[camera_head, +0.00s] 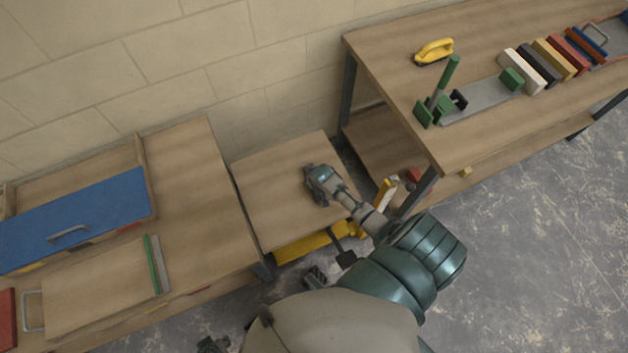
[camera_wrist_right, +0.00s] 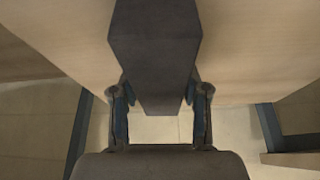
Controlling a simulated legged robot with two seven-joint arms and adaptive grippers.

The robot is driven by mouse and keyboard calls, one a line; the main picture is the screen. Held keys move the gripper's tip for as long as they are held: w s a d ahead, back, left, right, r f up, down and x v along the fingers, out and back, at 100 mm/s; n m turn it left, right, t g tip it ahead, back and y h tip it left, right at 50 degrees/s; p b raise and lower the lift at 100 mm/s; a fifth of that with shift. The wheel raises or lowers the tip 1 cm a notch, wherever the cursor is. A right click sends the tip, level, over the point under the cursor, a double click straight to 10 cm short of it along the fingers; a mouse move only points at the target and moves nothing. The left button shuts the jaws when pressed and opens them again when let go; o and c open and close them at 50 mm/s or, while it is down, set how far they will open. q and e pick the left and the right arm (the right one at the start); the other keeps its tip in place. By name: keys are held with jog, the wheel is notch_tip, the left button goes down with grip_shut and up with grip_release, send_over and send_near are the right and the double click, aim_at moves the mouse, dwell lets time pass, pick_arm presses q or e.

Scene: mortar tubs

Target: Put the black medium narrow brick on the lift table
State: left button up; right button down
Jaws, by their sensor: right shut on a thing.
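The lift table (camera_head: 262,190) has a wooden top on a yellow frame and stands between two benches. My right gripper (camera_head: 318,183) is over the lift table's top in the head view. The right wrist view shows it shut on a black brick (camera_wrist_right: 154,45), with one finger on each side. The brick runs up out of the picture, with the wooden top (camera_wrist_right: 60,35) behind it. In the head view the brick is mostly hidden by the gripper, and I cannot tell whether it touches the top.
Left, a wooden bench (camera_head: 195,185) bears a blue-lidded box (camera_head: 80,215). Right, a higher bench (camera_head: 400,80) holds a row of bricks, including another black one (camera_head: 538,65), green pieces and a yellow-handled tool (camera_head: 434,50). A block wall stands behind. Open floor (camera_head: 530,240) lies at right.

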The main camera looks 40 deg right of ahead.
jog(key=shift+d+f, duration=0.15)
jog(key=shift+d, duration=0.05)
jog(key=shift+a+f, duration=0.1)
jog(key=shift+f, duration=0.2)
jog(key=shift+c, duration=2.4)
grip_release()
jog(key=shift+s+r, duration=0.1)
jog(key=v, duration=1.1)
jog(key=shift+s+r, duration=0.1)
jog(key=shift+r, duration=0.25)
